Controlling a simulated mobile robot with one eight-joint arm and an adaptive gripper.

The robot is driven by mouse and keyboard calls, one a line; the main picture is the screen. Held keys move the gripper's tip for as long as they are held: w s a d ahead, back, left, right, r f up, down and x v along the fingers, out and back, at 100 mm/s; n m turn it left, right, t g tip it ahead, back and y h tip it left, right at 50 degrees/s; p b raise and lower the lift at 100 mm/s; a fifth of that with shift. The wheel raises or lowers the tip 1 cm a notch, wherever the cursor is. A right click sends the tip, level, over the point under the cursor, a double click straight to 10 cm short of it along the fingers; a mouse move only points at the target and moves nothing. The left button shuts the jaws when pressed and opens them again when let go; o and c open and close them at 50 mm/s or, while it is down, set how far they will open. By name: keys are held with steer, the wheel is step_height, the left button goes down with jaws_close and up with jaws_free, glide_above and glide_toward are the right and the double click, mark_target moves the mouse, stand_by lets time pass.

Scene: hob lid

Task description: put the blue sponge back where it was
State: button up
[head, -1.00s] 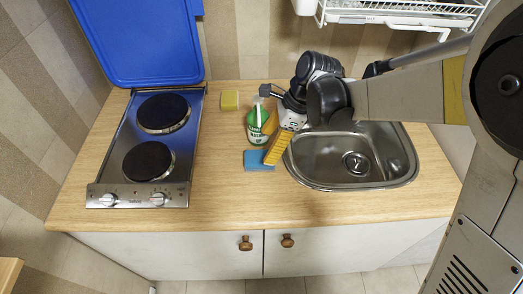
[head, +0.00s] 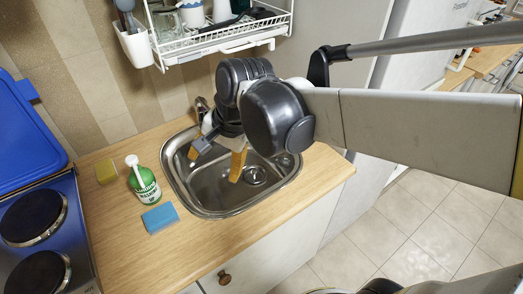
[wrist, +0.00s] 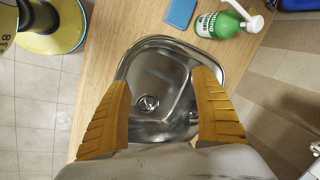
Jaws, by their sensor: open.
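The blue sponge (head: 160,218) lies flat on the wooden counter, left of the sink and in front of the green soap bottle (head: 145,186). The sponge also shows at the top of the wrist view (wrist: 181,12), beside the bottle (wrist: 222,24). My gripper (head: 215,167) is over the sink, to the right of the sponge and apart from it. In the wrist view its two yellow ribbed fingers (wrist: 165,118) are spread wide with only the sink between them. My gripper is open and empty.
The steel sink (head: 215,205) is under my gripper. A white dish rack (head: 225,35) hangs above. The front counter is clear.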

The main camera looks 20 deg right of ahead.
steer(key=s+d+n+t+h, duration=0.2)
steer(key=s+d+n+t, duration=0.2)
steer(key=s+d+n, duration=0.4)
steer(key=d, duration=0.4)
steer(key=shift+r+n+h, duration=0.25)
steer(key=shift+n+h, duration=0.05)
steer(key=shift+h, duration=0.1)
steer(key=shift+s+a+f, duration=0.1)
steer(key=shift+f, duration=0.05)
steer(key=shift+f+b, duration=0.5)
steer(key=shift+b, duration=0.15)
